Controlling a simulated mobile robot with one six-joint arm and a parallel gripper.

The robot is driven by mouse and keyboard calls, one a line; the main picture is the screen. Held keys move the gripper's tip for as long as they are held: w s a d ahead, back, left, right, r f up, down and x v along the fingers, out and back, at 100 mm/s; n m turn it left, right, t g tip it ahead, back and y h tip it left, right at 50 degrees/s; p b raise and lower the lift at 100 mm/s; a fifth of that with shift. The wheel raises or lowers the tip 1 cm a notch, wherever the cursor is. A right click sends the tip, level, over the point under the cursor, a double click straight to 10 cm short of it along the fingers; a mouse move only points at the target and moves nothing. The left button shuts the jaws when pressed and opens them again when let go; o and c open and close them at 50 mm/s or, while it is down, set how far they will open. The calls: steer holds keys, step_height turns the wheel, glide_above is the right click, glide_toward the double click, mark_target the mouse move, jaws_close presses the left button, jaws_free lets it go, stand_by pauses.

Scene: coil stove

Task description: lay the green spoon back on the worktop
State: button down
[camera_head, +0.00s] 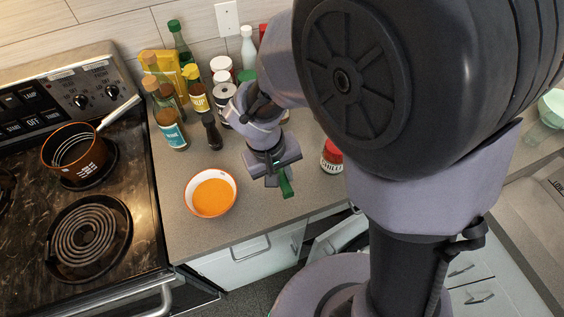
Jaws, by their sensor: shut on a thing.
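My gripper (277,172) hangs over the grey worktop (180,224), pointing down, just right of an orange bowl. It is shut on the green spoon (286,188), of which only a short green piece shows below the jaws. The rest of the spoon is hidden by the gripper. I cannot tell whether the spoon touches the worktop or is a little above it.
The bowl (211,193) stands near the worktop's front edge. Several bottles and jars, including a yellow-capped bottle (196,92), crowd the back. A red jar (331,156) stands right of my gripper. The stove (125,195) with a copper pot (73,150) is at left.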

mark_target(282, 199)
steer(key=f+b, duration=0.1)
steer(key=f, duration=0.2)
steer(key=f+b, duration=0.1)
steer(key=f, duration=0.1)
steer(key=f+b, duration=0.1)
steer(key=f, duration=0.2)
steer(key=shift+s+a+f, duration=0.1)
steer(key=shift+a+f, duration=0.15)
steer(key=shift+f, duration=0.25)
steer(key=c, duration=1.3)
jaws_free()
steer(key=shift+o, duration=0.2)
